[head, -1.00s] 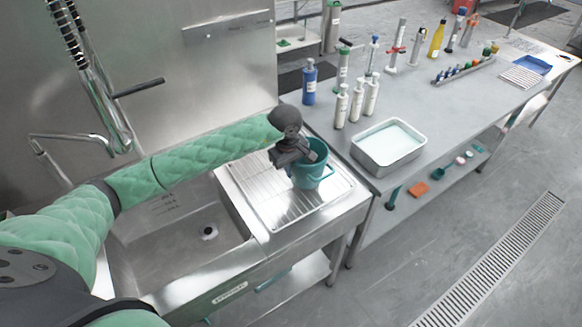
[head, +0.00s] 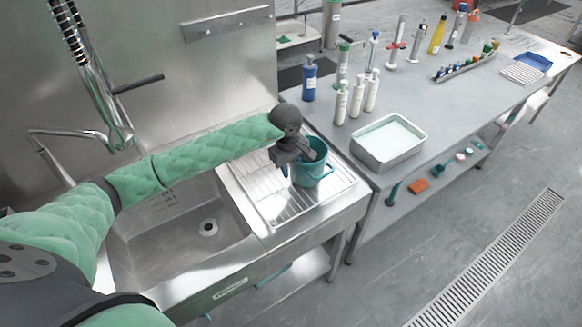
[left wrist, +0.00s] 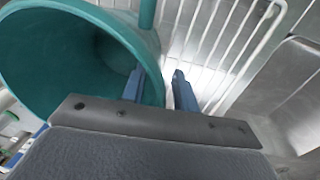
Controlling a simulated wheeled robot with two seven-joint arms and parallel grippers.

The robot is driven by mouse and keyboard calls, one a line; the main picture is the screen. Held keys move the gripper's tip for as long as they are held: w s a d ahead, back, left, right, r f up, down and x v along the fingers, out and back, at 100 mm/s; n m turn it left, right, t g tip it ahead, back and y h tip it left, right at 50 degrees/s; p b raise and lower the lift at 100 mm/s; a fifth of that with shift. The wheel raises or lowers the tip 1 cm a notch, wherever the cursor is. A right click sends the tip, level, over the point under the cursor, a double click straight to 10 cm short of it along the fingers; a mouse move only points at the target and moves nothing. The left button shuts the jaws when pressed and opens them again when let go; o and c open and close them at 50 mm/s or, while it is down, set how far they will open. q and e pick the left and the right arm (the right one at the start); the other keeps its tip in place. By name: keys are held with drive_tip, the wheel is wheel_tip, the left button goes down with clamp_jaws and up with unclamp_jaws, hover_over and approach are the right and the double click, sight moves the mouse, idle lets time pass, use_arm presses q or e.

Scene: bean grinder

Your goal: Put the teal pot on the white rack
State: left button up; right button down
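The teal pot (head: 313,175) stands roughly upright on the white wire rack (head: 262,190), which lies on the drainboard right of the sink. My left gripper (head: 288,166) is at the pot's left rim. In the left wrist view the gripper (left wrist: 159,88) has its blue fingers apart. One finger is inside the pot (left wrist: 60,60), the other is outside, with a gap to the wall. The rack (left wrist: 225,45) shows beyond the fingers. The pot's underside is hidden. My right gripper is out of view.
The sink basin (head: 170,240) is left of the rack, with a tall spring faucet (head: 100,90) behind it. A grey table (head: 440,110) to the right holds a metal tray (head: 388,142), white bottles (head: 356,100) and a blue bottle (head: 309,80).

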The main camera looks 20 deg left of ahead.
use_arm(q)
drive_tip(key=shift+r, duration=0.1)
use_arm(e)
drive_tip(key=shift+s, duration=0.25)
